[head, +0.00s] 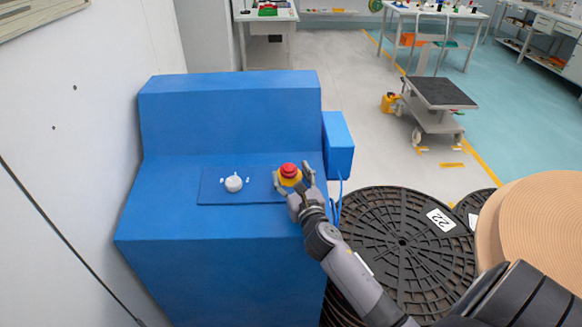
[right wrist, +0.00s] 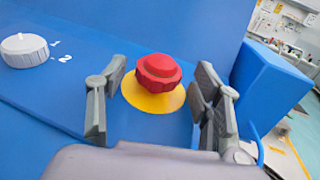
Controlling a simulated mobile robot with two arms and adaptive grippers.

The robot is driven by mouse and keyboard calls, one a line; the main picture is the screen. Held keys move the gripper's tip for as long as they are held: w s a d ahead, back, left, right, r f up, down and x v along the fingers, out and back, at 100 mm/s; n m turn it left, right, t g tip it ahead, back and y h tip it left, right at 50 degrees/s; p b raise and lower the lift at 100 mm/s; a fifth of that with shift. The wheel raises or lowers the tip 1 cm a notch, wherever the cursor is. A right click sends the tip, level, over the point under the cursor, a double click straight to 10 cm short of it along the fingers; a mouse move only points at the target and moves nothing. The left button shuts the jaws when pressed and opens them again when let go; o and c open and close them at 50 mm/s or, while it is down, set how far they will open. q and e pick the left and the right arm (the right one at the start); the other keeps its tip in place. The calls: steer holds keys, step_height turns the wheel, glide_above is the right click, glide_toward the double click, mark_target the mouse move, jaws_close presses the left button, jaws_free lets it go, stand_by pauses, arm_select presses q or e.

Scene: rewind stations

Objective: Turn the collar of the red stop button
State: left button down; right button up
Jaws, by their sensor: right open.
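The red stop button (head: 289,170) with its ridged collar sits on a yellow round base on the sloped panel of the blue console. In the right wrist view the red stop button (right wrist: 158,70) stands upright on the yellow disc (right wrist: 153,98). My right gripper (head: 292,181) is open, with one finger on each side of the button. In the right wrist view my right gripper (right wrist: 160,92) shows gaps between both fingers and the collar, so it appears not to touch it. My left gripper is not in view.
A white knob (head: 233,184) sits left of the button on the same blue panel. A blue box (head: 338,146) juts from the console's right side. Black reels (head: 402,245) and a tan roll (head: 545,225) stand at right. A cart (head: 432,105) stands farther back.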

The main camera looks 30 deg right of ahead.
steer(key=shift+a+r, duration=0.1)
steer(key=shift+r, duration=0.05)
steer(key=shift+c, duration=0.7)
steer(key=c, duration=1)
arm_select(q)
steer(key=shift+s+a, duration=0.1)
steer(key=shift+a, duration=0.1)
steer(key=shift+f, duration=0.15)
arm_select(e)
steer(key=shift+w+a+f+m+g+h+b, duration=0.1)
steer(key=shift+a+m+g+h+b, duration=0.1)
steer(key=shift+m+g+h+b, duration=0.55)
steer(key=shift+w+a+f+m+g+h+b, duration=0.15)
steer(key=shift+m+h+b, duration=0.3)
steer(key=shift+m+h, duration=0.6)
steer(key=m+g+h, duration=0.1)
steer(key=m+h+b, duration=0.1)
steer(key=h, duration=0.1)
steer(key=shift+a+r+g, duration=0.15)
steer(key=shift+g, duration=0.25)
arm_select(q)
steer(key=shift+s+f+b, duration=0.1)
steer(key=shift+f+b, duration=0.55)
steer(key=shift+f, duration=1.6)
arm_select(e)
steer(key=shift+w+a+r+m+g+h, duration=0.1)
steer(key=shift+w+m+g+h, duration=0.05)
steer(key=shift+m+g+h, duration=1.1)
